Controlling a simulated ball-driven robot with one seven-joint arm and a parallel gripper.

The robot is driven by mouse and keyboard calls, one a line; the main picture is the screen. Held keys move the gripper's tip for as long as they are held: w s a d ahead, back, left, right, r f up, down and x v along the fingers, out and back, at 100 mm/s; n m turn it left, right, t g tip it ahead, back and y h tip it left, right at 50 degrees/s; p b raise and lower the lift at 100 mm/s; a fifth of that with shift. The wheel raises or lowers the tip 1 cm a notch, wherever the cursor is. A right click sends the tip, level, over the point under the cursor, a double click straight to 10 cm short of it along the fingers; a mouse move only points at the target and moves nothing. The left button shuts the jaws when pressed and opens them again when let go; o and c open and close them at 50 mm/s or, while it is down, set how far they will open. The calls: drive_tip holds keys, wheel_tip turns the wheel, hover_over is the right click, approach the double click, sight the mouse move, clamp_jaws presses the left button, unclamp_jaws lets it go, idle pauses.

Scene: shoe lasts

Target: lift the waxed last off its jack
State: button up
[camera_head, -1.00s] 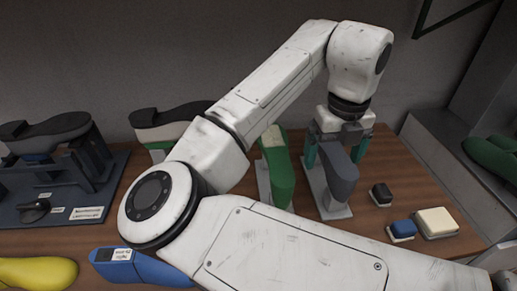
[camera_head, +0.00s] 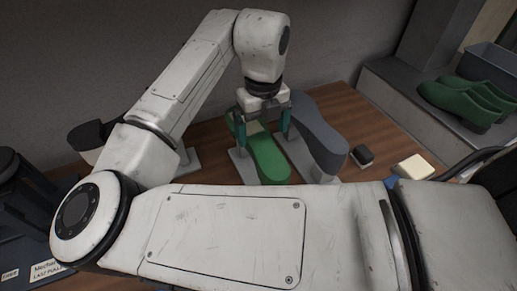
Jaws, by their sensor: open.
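A green last (camera_head: 265,160) slopes toward me, its raised end between the fingers of my gripper (camera_head: 262,130). A grey last (camera_head: 320,134) stands just right of it, close beside the right finger. Both appear to rest on pale jacks; the base plate of the green last's jack (camera_head: 240,168) and the base plate of the grey one's jack (camera_head: 298,160) show. My gripper points down and is open, one teal finger on each side of the green last. I cannot tell whether the fingers touch it, or which last is waxed.
Right of the grey last lie a small dark block (camera_head: 362,156) and a cream-topped block (camera_head: 413,167). Green shoes (camera_head: 468,100) stand on a grey ledge (camera_head: 400,100), with a grey bin (camera_head: 492,68) behind. A dark stand is at the left edge. My arm hides much of the table.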

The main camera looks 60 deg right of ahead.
sight(261, 142)
drive_tip(key=shift+a+f+p, duration=0.15)
drive_tip(key=shift+f+p, duration=0.1)
drive_tip(key=shift+f, duration=1.1)
drive_tip(key=shift+a+f+p, duration=0.1)
drive_tip(key=shift+f+p, duration=0.15)
drive_tip(key=shift+f, duration=1.05)
drive_tip(key=shift+c, duration=0.5)
drive_tip(key=c, duration=1.5)
